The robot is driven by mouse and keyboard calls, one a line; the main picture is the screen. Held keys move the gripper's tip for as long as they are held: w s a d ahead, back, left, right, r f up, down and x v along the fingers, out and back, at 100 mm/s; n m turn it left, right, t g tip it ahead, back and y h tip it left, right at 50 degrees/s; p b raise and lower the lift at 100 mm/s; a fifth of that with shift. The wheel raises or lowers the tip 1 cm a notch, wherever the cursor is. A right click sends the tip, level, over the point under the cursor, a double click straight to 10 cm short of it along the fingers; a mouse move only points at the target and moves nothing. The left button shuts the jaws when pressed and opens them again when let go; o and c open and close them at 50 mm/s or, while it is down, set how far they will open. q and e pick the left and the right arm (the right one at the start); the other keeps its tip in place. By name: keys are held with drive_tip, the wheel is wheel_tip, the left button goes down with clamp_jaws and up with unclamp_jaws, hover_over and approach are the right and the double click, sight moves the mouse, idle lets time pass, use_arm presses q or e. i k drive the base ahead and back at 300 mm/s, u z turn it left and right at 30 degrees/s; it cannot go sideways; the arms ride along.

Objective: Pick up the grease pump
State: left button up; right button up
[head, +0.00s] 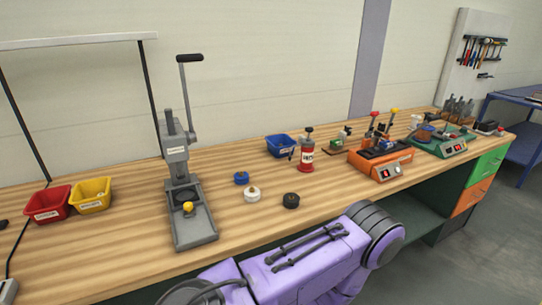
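The likely grease pump (307,156) is a small red canister with a white label and a dark pump head on top. It stands upright on the wooden workbench (330,189), right of the middle of the head view. Nothing is touching it from my side. A blue bin stands close to its left. Neither of my grippers shows in the head view, so I cannot see whether they are open or shut.
A grey lever press (179,155) stands left of the middle. A blue bin (280,146), red bin (48,204) and yellow bin (90,195) sit on the bench. Small knobs, including a black one (291,200), lie in front of the pump. An orange device (380,163) stands right.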

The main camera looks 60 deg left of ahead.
sight(306, 166)
drive_tip(key=k, duration=0.45)
drive_tip(key=u, duration=0.7)
